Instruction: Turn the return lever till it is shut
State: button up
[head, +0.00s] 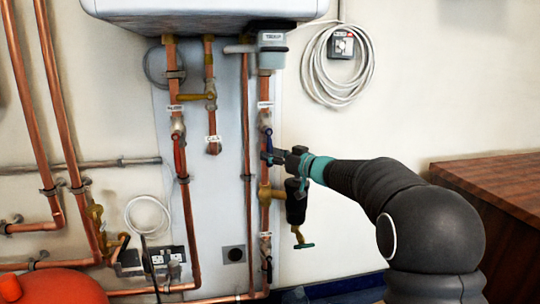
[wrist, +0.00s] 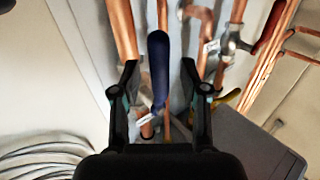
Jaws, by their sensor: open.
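A dark blue lever (head: 268,139) sits on the right-hand copper pipe, below a small white label (head: 265,104) too small to read for sure. I take this to be the return lever. In the wrist view the blue lever (wrist: 158,65) stands lengthwise between my two fingers, with gaps on both sides. My gripper (head: 268,156) is open at the lever, and the fingers (wrist: 159,72) show no contact with it. In the head view the gripper partly hides the lever and its valve.
A red lever (head: 179,157) hangs on the left pipe. A yellow lever (head: 194,97) sits between the pipes. A black filter body (head: 296,202) hangs just below my gripper. A coiled white cable (head: 337,92) and a wooden worktop (head: 495,180) are to the right.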

jog(key=shift+x, duration=0.8)
jog(key=shift+c, duration=0.2)
grip_shut()
